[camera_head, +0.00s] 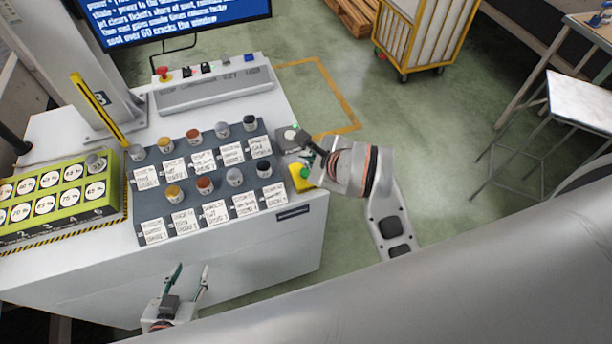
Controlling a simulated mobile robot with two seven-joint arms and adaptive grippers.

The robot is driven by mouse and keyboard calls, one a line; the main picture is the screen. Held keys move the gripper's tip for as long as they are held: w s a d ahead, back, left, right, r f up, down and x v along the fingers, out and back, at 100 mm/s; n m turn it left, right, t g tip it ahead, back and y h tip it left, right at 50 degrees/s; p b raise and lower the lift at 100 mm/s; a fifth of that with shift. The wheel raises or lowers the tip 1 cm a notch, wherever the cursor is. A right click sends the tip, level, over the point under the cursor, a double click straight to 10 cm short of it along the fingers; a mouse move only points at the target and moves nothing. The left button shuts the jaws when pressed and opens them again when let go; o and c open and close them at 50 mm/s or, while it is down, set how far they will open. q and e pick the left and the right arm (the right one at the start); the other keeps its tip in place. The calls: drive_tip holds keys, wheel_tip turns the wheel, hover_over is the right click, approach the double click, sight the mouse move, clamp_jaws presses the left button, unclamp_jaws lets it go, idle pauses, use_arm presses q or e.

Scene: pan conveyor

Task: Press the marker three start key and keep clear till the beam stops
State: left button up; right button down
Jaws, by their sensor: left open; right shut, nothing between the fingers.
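A green button on a yellow box (303,178) sits at the right edge of the white bench, partly behind my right gripper. I cannot read a marker number on it. My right gripper (302,148) is shut and empty, just above and beside that box in the picture; whether it touches is unclear. A grey block with a pale round top (290,134) is by its fingers. My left gripper (187,277) is open and empty in front of the bench's near side. A tall column with a yellow bar (98,108) stands at the back left. No lit beam shows.
A dark rack (142,222) holds several small coloured cups and white cards. A lime-green board (72,214) with percentage circles lies at left, one grey cup on it. A sloped panel (215,90) with a red knob and black switches is behind. A screen (170,18) stands beyond.

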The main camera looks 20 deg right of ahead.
sight(306, 173)
drive_tip(key=shift+d+f+b, duration=0.1)
drive_tip(key=shift+f+b, duration=0.35)
drive_tip(key=shift+f, duration=0.6)
use_arm(q)
drive_tip(key=f, duration=0.3)
drive_tip(key=shift+s+a, duration=0.15)
drive_tip(key=shift+s, duration=0.15)
drive_tip(key=shift+w+r, duration=0.1)
drive_tip(key=shift+r, duration=0.2)
drive_tip(key=shift+f, duration=0.2)
drive_tip(key=shift+f+b, duration=0.45)
drive_tip(key=shift+b, duration=0.1)
use_arm(e)
drive_tip(key=shift+f, duration=0.4)
